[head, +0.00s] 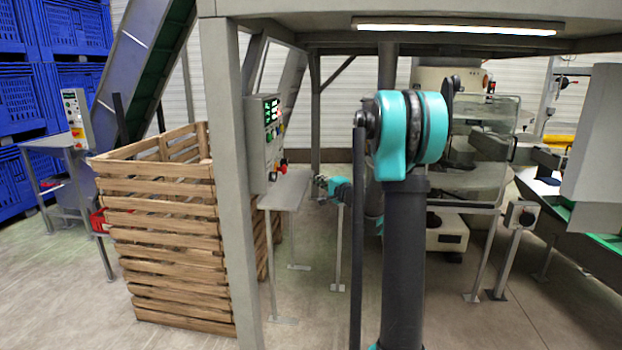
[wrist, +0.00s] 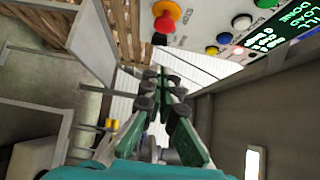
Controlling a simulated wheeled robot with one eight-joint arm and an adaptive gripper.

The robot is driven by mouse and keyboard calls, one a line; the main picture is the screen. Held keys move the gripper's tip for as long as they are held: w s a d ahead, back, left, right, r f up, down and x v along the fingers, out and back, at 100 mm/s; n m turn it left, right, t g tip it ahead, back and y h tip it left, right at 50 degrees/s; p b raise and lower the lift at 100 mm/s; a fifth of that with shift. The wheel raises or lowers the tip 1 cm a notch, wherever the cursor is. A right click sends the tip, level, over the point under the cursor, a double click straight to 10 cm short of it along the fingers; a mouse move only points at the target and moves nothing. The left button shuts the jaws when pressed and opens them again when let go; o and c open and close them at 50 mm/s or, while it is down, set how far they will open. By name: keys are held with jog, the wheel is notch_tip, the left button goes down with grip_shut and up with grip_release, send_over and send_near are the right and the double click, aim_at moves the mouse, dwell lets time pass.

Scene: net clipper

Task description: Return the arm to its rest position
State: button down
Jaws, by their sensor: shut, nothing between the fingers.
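My arm stands in the right middle of the head view, with a dark upright link and a teal joint. My gripper (head: 320,181) shows small in the head view, beyond the column and just right of the control panel (head: 264,143). In the wrist view my gripper (wrist: 158,76) has its fingertips together with nothing between them. The control panel (wrist: 225,30) fills the top right of the wrist view, with a red knob on a yellow base, several coloured buttons and a green display. The fingers are apart from the panel.
A grey post (head: 228,180) carries the panel, with a small shelf (head: 285,188) below it. A wooden crate (head: 170,230) stands left of the post. A machine with a clear guard (head: 485,140) stands at the right. Open floor (head: 330,325) lies in front.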

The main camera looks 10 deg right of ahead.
jog(key=shift+s, duration=0.1)
jog(key=s+a+f+n+g, duration=0.2)
jog(key=s+a+f+n, duration=0.1)
jog(key=s, duration=0.4)
jog(key=s+a+f+n+g+h, duration=0.1)
jog(key=s+a+f+n+g, duration=0.15)
jog(key=s, duration=0.45)
jog(key=s+a+f+n+g, duration=0.3)
jog(key=s+f, duration=0.1)
jog(key=s, duration=0.3)
jog(key=s+d+f+n+g+h, duration=0.1)
jog(key=s+d+f+h, duration=0.1)
jog(key=s, duration=0.6)
jog(key=s+d+f+n+g+h, duration=0.1)
jog(key=s+d+f+g+h, duration=0.1)
jog(key=s+f, duration=0.4)
jog(key=s+d+f+n+g+h, duration=0.1)
jog(key=s+d+f+n+h, duration=0.1)
jog(key=s, duration=0.8)
notch_tip(320, 180, down, 3)
jog(key=d+h, duration=0.1)
jog(key=d, duration=0.1)
jog(key=shift+s+d, duration=0.2)
jog(key=shift+d, duration=0.15)
